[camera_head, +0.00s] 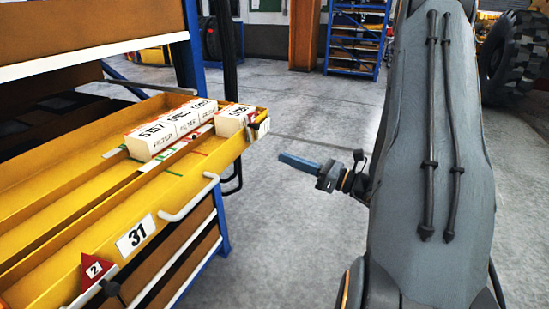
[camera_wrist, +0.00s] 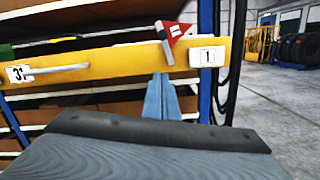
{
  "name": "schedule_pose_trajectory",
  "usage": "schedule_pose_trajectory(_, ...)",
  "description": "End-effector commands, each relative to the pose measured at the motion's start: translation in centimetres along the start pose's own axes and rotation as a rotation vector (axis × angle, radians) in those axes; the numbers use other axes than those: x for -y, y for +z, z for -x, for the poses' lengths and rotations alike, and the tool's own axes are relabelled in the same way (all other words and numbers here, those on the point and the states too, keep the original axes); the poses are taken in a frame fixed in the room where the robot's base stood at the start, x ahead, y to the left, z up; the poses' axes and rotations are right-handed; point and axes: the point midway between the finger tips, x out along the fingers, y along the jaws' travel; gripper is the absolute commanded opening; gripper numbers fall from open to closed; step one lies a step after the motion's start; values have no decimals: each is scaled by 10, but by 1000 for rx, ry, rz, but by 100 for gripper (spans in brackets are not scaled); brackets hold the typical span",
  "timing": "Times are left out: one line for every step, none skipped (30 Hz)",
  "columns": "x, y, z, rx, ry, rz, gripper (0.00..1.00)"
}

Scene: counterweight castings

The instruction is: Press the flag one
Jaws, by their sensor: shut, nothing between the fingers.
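A small red triangular flag (camera_wrist: 175,33) with a white mark stands tilted on a grey lever at the top of the yellow drawer front (camera_wrist: 110,62), beside a white plate reading 1 (camera_wrist: 207,57). In the head view, the plate (camera_head: 264,128) and lever are at the drawer's far right corner, and the flag there is hard to make out. A second red flag marked 2 (camera_head: 95,269) is at the drawer's near end. My gripper (camera_head: 281,157) is shut and empty, pointing left, apart from the drawer. In the wrist view, its blue fingers (camera_wrist: 160,82) appear just below the flag's lever.
White filter boxes (camera_head: 160,136) sit in the open drawer, with one box (camera_head: 232,118) near the flag corner. A pale handle (camera_head: 190,200) and a 31 plate (camera_head: 135,235) are on the drawer front. The grey floor (camera_head: 300,240) around my gripper is clear.

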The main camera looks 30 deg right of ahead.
Motion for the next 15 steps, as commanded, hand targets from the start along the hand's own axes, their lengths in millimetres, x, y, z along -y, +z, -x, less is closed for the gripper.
schedule_pose_trajectory(1,-1,8,1,-3,1,0)
schedule_pose_trajectory(1,-1,11,1,-3,1,0)
schedule_pose_trajectory(1,-1,15,0,-2,1,0)
schedule_pose_trajectory(1,0,18,0,-2,1,0)
schedule_pose_trajectory(1,0,20,0,-1,1,0)
schedule_pose_trajectory(0,0,22,0,-1,0,0)
schedule_pose_trajectory(0,0,23,0,-1,0,0)
schedule_pose_trajectory(0,0,24,0,0,0,0)
schedule_pose_trajectory(0,0,25,0,0,0,0)
schedule_pose_trajectory(0,0,25,0,0,0,0)
schedule_pose_trajectory(0,0,26,0,1,0,0)
schedule_pose_trajectory(0,0,26,0,1,0,0)
schedule_pose_trajectory(0,0,26,0,1,0,0)
schedule_pose_trajectory(0,0,26,0,1,0,0)
schedule_pose_trajectory(0,0,26,0,1,0,0)
